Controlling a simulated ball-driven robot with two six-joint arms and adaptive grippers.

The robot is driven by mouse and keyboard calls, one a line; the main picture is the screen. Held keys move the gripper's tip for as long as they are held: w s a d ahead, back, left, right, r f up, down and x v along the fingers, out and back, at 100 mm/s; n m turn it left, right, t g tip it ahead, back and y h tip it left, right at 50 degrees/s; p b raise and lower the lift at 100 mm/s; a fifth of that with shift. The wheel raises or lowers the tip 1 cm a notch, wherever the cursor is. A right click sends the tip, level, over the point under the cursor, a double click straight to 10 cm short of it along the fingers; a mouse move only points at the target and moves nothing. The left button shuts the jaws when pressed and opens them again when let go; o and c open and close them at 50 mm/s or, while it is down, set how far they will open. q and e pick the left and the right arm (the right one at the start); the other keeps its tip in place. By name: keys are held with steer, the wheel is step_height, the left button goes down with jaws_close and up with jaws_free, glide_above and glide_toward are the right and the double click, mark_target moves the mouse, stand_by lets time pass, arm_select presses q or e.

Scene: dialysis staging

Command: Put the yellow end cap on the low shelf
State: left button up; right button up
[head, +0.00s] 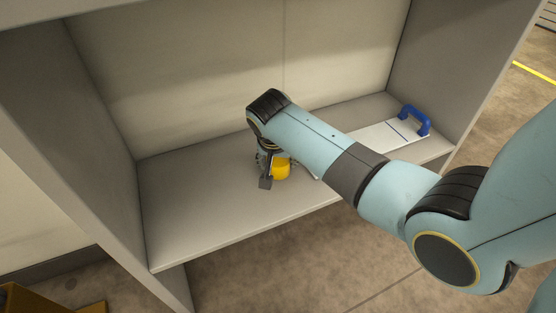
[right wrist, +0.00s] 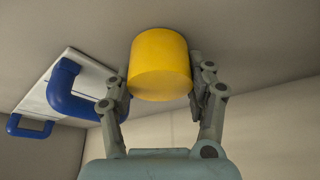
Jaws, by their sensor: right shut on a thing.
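The yellow end cap (head: 281,169) is a short yellow cylinder, partly hidden by my right gripper and wrist in the head view. In the right wrist view the yellow end cap (right wrist: 160,65) sits between the two fingers. My right gripper (head: 268,172) is shut on it, over the left-middle part of the low shelf (head: 200,205). The right gripper also shows in the right wrist view (right wrist: 162,88). The cap is at or close to the shelf surface; I cannot tell whether it touches. My left gripper is not in view.
A white board with blue handles (head: 376,137) lies on the right part of the shelf. It also shows in the right wrist view (right wrist: 88,72). Side panels (head: 105,130) bound the shelf. The shelf's left part is clear. A yellow-brown object (head: 40,302) is at bottom left.

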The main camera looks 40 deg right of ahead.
stand_by(0.3)
steer(key=o, duration=0.5)
steer(key=shift+f, duration=0.15)
steer(key=o, duration=0.5)
steer(key=shift+c, duration=0.2)
